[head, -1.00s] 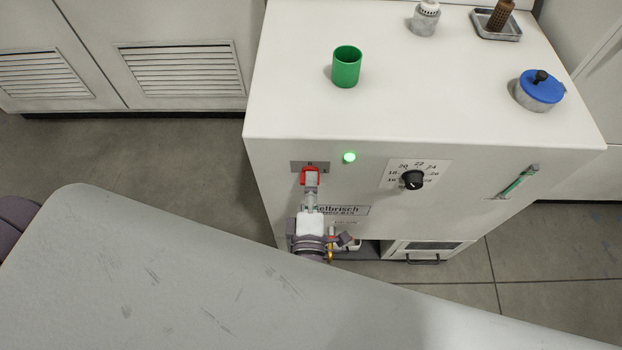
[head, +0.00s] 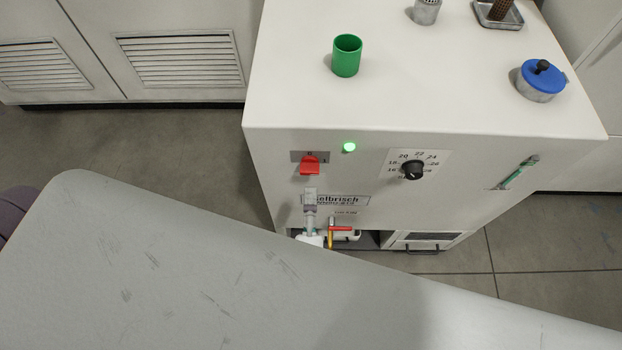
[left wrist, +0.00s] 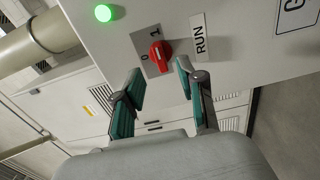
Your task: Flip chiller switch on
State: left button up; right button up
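The chiller (head: 270,165) is a white cabinet with a red rotary switch (head: 309,165) on a grey plate at the upper left of its front. The red switch also shows in the left wrist view (left wrist: 159,54), beside the marks 0 and 1 and a RUN label. A green lamp (head: 349,147) to the right of the switch is lit. My right gripper is not in view.
A black temperature dial (head: 412,170) and a green sight tube (head: 517,174) are on the chiller front. A red-handled valve (head: 341,229) sits low beside my left arm. A green cup (head: 346,56) and a blue-lidded pot (head: 541,78) stand on top.

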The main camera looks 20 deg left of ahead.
pick_arm(q)
jog(key=v, duration=0.5)
jog(key=shift+s, duration=0.2)
jog(key=shift+d, duration=0.1)
jog(key=s+f+m+g+h, duration=0.3)
jog(key=f+m, duration=0.5)
jog(key=f, duration=0.6)
jog(key=s+f+m+g+h, duration=0.1)
jog(key=f+m+g+h, duration=0.35)
jog(key=f+m, duration=0.7)
jog(key=s+a+f+m+g+y, duration=0.2)
jog(key=s+a+f+m+g, duration=0.2)
jog(key=s+a+f+g, duration=0.5)
jog(key=s+a+f, duration=0.6)
jog(key=s+f, duration=0.1)
jog(key=f, duration=0.2)
jog(key=shift+a, duration=0.4)
jog(key=shift+f+y, duration=0.15)
jog(key=shift+y, duration=0.1)
